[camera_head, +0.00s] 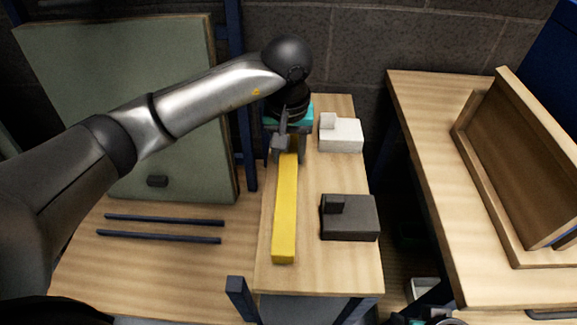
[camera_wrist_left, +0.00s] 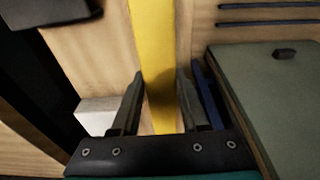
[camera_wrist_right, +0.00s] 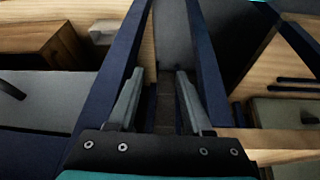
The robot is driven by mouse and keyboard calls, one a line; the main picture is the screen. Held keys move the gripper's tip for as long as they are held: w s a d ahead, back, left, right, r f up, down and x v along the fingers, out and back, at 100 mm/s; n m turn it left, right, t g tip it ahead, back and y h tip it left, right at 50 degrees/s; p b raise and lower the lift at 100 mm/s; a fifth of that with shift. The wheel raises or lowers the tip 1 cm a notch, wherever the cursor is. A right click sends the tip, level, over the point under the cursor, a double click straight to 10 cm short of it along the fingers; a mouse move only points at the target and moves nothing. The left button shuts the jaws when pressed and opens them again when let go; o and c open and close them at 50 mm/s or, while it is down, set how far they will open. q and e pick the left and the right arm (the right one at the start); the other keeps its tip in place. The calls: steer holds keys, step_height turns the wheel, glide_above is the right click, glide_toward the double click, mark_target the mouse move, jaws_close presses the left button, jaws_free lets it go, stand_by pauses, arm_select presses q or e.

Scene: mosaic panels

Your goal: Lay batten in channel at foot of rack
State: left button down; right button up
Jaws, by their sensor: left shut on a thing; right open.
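The yellow batten (camera_head: 285,215) lies lengthwise along the narrow middle table, its near end close to the front edge. My left gripper (camera_head: 287,152) is shut on its far part, coming from above; the batten (camera_wrist_left: 154,45) runs between the fingers of the left gripper (camera_wrist_left: 160,100) in the left wrist view. Two parallel dark strips (camera_head: 160,229) lie on the left table before a leaning green panel (camera_head: 130,110). I cannot tell whether they form the channel. My right gripper (camera_wrist_right: 160,95) is open and empty, with dark blue bars behind it.
A white block (camera_head: 342,135) and a dark block (camera_head: 352,218) stand right of the batten. A tilted wooden frame (camera_head: 515,160) stands on the right table (camera_head: 425,150), past a dark gap. Blue posts (camera_head: 240,300) rise at the middle table's left side. The left table's front is clear.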

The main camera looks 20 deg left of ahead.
mark_target(288, 164)
arm_select(q)
steer(key=shift+f, duration=0.2)
step_height(288, 164, down, 3)
steer(key=shift+r+b, duration=0.2)
steer(key=shift+b, duration=0.4)
steer(key=shift+f, duration=0.3)
steer(key=shift+r, duration=0.1)
arm_select(e)
steer(key=shift+w+a+r+t+y, duration=0.15)
steer(key=shift+w+a+r+t, duration=0.15)
steer(key=shift+r, duration=0.1)
steer(key=shift+w+a+r+t+y, duration=0.2)
steer(key=shift+r+t, duration=0.1)
steer(key=shift+r, duration=0.1)
arm_select(q)
steer(key=c, duration=0.9)
jaws_free()
steer(key=shift+f, duration=0.2)
steer(key=o, duration=0.5)
arm_select(e)
steer(key=shift+w+a+f, duration=0.1)
steer(key=shift+w+a, duration=0.15)
